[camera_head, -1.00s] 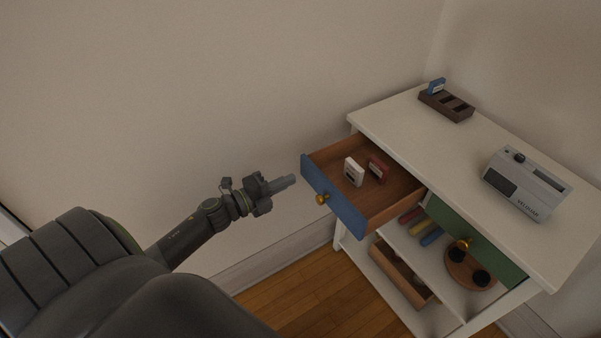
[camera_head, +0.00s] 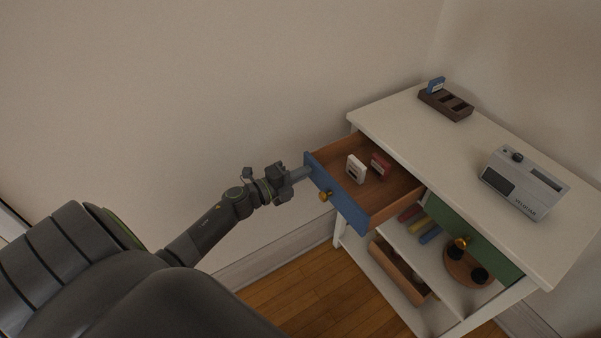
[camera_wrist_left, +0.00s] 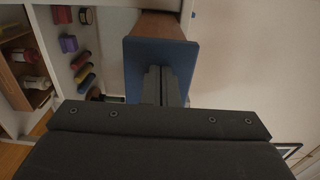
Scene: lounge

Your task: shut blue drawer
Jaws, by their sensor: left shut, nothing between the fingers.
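The blue drawer (camera_head: 337,196) stands pulled out from the left part of a white cabinet, with a brass knob (camera_head: 325,196) on its blue front. A white cartridge (camera_head: 356,169) and a red cartridge (camera_head: 380,165) stand inside it. My left gripper (camera_head: 303,173) is shut and empty, its fingertips at the left part of the blue front. In the left wrist view the shut fingers (camera_wrist_left: 161,86) point at the blue front (camera_wrist_left: 184,60) and seem to touch it; the contact itself is hidden. My right gripper is not in view.
The white cabinet top (camera_head: 430,147) carries a grey device (camera_head: 523,182) and a dark slotted holder (camera_head: 446,104) with a blue cartridge. A green drawer (camera_head: 475,246) is beside the blue one. Open shelves below hold coloured rolls, a round wooden tray (camera_head: 455,272) and a wooden box (camera_head: 398,270).

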